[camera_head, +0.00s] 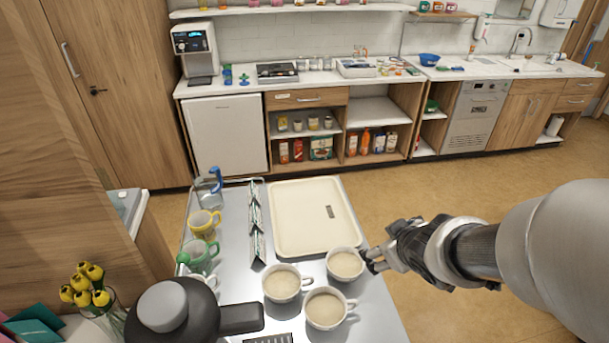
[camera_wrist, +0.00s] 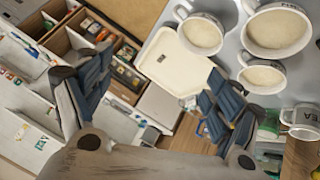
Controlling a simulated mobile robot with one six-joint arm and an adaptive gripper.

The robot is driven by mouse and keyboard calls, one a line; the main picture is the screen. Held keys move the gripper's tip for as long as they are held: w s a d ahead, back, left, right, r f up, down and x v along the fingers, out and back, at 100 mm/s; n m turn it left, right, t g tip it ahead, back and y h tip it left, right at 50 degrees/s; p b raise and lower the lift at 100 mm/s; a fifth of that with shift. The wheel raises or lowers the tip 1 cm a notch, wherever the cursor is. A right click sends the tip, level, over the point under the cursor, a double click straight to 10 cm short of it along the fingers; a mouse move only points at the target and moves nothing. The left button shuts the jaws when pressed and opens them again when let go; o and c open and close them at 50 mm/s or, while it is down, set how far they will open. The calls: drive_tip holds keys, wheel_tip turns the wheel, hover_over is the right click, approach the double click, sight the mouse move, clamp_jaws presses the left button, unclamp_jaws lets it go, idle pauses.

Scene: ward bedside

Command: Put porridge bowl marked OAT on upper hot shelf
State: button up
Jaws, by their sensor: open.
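Three white handled bowls of pale porridge stand on the metal cart: one by the tray's front right corner (camera_head: 345,264), one at the left (camera_head: 281,283) and one at the front (camera_head: 326,309). They also show in the wrist view, at the upper middle (camera_wrist: 201,35), upper right (camera_wrist: 277,32) and below that (camera_wrist: 262,77). Small lettering on the upper right one is cut off; I cannot tell which bowl is marked OAT. My gripper (camera_head: 383,252) is open and empty, right beside the tray-corner bowl; contact is unclear. Its spread fingers show in the wrist view (camera_wrist: 158,98). No shelf is identifiable as the hot shelf.
A yellow mug (camera_head: 204,222), green mug (camera_head: 199,256) and dark kettle (camera_head: 180,318) stand left. Open cabinet shelves (camera_head: 378,112) hold cartons and jars behind open floor.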

drive_tip(key=shift+o, duration=1.3)
drive_tip(key=a+f+n+g+y+p, duration=0.1)
drive_tip(key=a+f+n+y, duration=0.2)
drive_tip(key=a+f, duration=0.3)
drive_tip(key=shift+w+a+y, duration=0.3)
drive_tip(key=shift+w+a, duration=0.05)
drive_tip(key=shift+a, duration=0.05)
drive_tip(key=n+g+y, duration=0.2)
drive_tip(key=y, duration=0.2)
approach(281, 283)
drive_tip(key=b+x, duration=0.3)
drive_tip(key=b, duration=0.1)
drive_tip(key=shift+r, duration=0.1)
drive_tip(key=shift+b+x, duration=1.15)
drive_tip(key=shift+x, duration=2)
drive_tip(key=shift+s, duration=0.1)
drive_tip(key=shift+d, duration=0.1)
drive_tip(key=c, duration=1.1)
drive_tip(key=shift+c, duration=0.7)
drive_tip(key=shift+r, duration=0.1)
drive_tip(key=shift+r, duration=0.1)
